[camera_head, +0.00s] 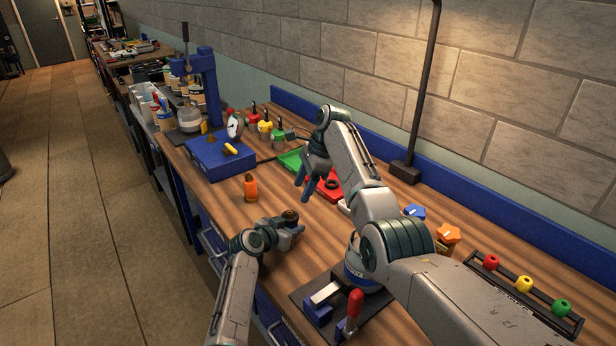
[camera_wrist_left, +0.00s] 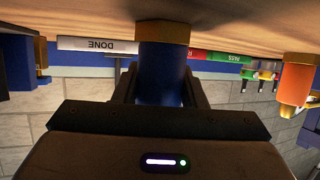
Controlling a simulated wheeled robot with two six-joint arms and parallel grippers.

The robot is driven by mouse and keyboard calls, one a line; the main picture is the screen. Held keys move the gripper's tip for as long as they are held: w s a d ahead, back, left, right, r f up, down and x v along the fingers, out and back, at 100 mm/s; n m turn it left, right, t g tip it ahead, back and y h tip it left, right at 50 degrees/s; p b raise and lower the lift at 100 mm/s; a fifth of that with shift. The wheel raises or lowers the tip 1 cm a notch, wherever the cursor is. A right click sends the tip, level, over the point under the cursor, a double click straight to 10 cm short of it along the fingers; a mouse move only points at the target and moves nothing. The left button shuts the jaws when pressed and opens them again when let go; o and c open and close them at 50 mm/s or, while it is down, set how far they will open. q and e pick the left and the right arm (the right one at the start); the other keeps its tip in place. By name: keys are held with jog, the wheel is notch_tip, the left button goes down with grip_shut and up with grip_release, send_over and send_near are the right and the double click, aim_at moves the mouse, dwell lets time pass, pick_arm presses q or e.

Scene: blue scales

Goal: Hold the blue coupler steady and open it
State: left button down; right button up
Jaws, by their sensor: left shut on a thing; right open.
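The blue coupler (camera_wrist_left: 160,80) has a brass hex collar (camera_wrist_left: 161,32) and fills the space between the fingers in the left wrist view. In the head view only its brass end (camera_head: 290,214) shows clearly; my gripper hides most of the body. My left gripper (camera_head: 287,232) is shut on it near the bench's front edge. My right gripper (camera_head: 316,186) is open and empty, fingers pointing down, beyond the coupler towards the trays. It is apart from the coupler.
An orange coupler (camera_head: 251,188) stands on the bench left of my left gripper. A blue press (camera_head: 213,158) is farther left. Green (camera_head: 291,160) and red (camera_head: 318,190) trays lie behind. A red-handled clamp (camera_head: 354,308) and a knob rack (camera_head: 526,287) are at the right.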

aim_at(293, 214)
jog(key=x, duration=0.8)
jog(key=shift+f, duration=0.3)
jog(key=c, duration=0.9)
jog(key=shift+o, duration=0.2)
jog(key=shift+r, duration=0.2)
jog(key=shift+r, duration=0.9)
jog(key=shift+r, duration=0.1)
